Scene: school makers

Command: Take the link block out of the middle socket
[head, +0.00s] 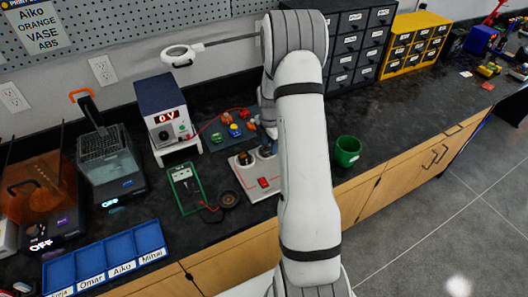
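A pale panel (252,186) with a red switch (263,182) lies on the dark bench left of my arm. A dark round part (245,158) sits near its back edge. My gripper (268,147) is low at the panel's back right, largely hidden behind my own arm. I cannot see whether its fingers are apart or hold anything. I cannot make out the link block or the middle socket; the right part of the panel is covered by my arm.
A dark mat (212,138) with small red, yellow and green parts lies behind the panel. A power supply (161,105) reading 0 V and a green-framed board (184,186) stand left. A green cup (347,151) stands right of my arm, with clear bench beyond.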

